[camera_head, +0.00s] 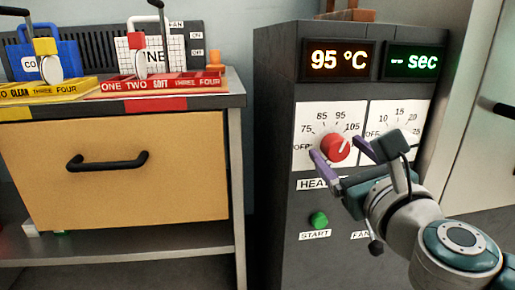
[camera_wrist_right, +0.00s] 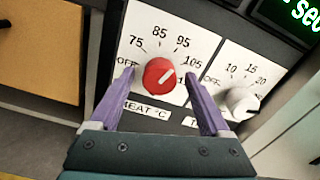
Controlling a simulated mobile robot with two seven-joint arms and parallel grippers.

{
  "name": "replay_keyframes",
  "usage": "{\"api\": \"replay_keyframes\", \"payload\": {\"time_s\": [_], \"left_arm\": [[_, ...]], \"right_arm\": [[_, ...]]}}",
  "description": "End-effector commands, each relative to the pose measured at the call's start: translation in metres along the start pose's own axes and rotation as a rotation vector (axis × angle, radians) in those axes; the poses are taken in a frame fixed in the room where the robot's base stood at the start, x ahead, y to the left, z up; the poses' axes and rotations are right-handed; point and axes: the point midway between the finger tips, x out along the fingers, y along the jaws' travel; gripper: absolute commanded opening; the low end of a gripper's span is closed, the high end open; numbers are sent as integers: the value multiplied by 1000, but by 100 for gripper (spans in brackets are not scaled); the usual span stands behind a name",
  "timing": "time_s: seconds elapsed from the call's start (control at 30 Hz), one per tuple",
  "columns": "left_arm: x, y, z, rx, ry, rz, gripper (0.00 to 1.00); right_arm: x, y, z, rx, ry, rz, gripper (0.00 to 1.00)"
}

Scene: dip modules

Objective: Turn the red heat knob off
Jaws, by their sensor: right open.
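The red heat knob (camera_head: 336,147) sits on a white dial plate (camera_head: 310,118) marked OFF, 75, 85, 95 and 105. The display (camera_head: 337,60) above it reads 95 °C. My right gripper (camera_head: 340,150) is open in front of the panel. In the wrist view its purple fingers (camera_wrist_right: 160,95) stand on either side of the knob, with gaps between. Whether they reach the knob's depth is hard to tell. My left gripper is not in view.
A white timer knob (camera_wrist_right: 238,104) is close beside the right finger. A green start button (camera_head: 319,219) is below. To the left stands a cabinet with a wooden drawer (camera_head: 130,190), carrying a yellow tray (camera_head: 45,92) and a red tray (camera_head: 160,86).

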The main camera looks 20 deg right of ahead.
Motion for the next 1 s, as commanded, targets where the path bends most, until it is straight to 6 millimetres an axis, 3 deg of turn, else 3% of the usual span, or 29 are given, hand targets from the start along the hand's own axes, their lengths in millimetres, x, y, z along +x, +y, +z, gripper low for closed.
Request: {"api": "replay_keyframes", "payload": {"time_s": [0.37, 1.0], "left_arm": [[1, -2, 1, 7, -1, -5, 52], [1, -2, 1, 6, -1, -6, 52]], "right_arm": [[5, 0, 0, -1, -1, 1, 78], [5, 0, 0, -1, -1, 0, 6]]}}
